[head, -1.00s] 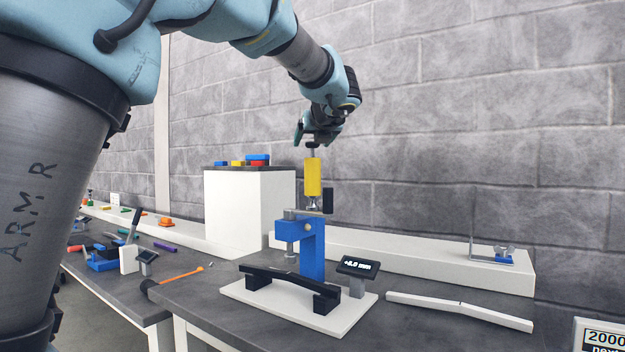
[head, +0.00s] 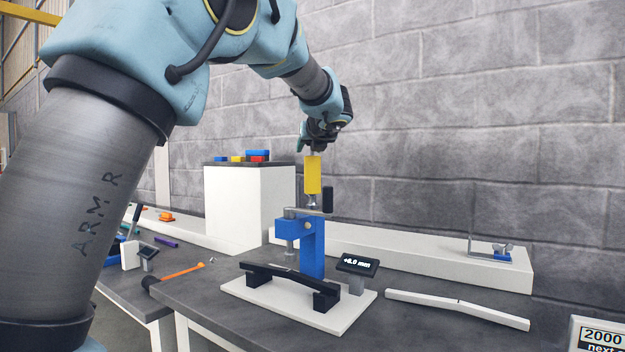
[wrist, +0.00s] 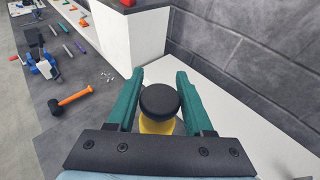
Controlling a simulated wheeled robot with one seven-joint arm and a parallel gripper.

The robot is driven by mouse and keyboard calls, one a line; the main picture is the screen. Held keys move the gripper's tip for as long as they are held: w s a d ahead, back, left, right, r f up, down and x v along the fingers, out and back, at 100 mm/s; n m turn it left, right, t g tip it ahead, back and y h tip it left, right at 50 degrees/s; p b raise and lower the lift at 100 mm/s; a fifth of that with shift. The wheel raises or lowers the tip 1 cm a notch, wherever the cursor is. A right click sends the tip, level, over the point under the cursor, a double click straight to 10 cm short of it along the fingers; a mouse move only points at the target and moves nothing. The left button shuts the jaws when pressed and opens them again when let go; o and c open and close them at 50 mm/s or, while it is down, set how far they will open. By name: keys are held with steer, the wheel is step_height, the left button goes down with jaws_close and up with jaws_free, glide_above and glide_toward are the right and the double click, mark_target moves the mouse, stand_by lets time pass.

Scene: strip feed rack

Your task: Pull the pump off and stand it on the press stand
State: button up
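The pump (head: 313,175) is a yellow upright body on top of the blue press frame (head: 312,248). In the wrist view its round black knob (wrist: 159,100) shows, with the yellow body (wrist: 157,125) below it. My gripper (head: 313,148) is directly above the pump in the head view. In the wrist view its two teal fingers (wrist: 160,85) stand on either side of the knob, open, with narrow gaps. I cannot tell exactly how far down the fingers reach. A grey metal fitting and a black grip show below the pump.
A black bar (head: 290,274) on a white base plate (head: 330,322) and a readout (head: 357,265) are in front. A white block (head: 250,210) stands behind left. A white bent bar (head: 457,308) lies right. An orange-handled mallet (head: 180,273) lies left.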

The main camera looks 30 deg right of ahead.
jaws_close()
stand_by(0.9)
